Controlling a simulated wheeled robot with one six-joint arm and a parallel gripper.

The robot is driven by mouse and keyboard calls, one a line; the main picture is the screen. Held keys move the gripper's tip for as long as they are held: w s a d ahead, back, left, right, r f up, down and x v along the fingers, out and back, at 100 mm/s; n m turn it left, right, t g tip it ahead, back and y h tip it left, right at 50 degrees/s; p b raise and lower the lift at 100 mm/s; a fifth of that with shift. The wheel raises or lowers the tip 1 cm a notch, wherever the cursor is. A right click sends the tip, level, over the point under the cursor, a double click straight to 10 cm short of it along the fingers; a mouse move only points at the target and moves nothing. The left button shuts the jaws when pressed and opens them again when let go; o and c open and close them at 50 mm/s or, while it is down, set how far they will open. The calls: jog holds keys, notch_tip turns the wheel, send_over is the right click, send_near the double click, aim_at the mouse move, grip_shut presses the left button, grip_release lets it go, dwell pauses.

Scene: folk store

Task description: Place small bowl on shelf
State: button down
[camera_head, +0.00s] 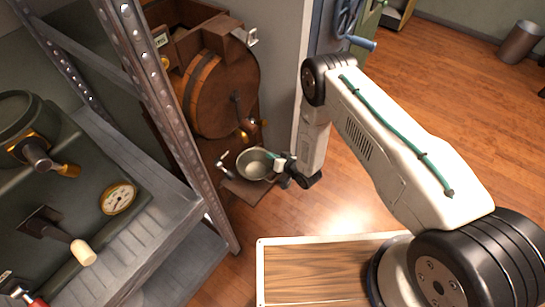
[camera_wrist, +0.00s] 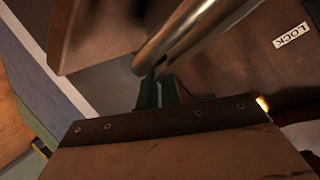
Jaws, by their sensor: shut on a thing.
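The small bowl (camera_head: 254,164) is round, metallic and open at the top. It is just in front of the wooden cabinet with the barrel, over a small wooden ledge (camera_head: 243,190). I cannot tell whether its base touches the ledge. My gripper (camera_head: 281,165) is at the bowl's right side and shut on its edge. A grey metal shelf rack (camera_head: 150,215) stands at the left.
The barrel (camera_head: 222,90) with its tap is right behind the bowl. A grey machine with a gauge (camera_head: 117,198) sits on the rack. A perforated rack post (camera_head: 165,95) rises left of the bowl. A wood-topped surface (camera_head: 315,272) is in front. Open floor lies at right.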

jog(key=shift+f, duration=0.1)
jog(key=c, duration=1.6)
grip_release()
jog(key=v, duration=1.2)
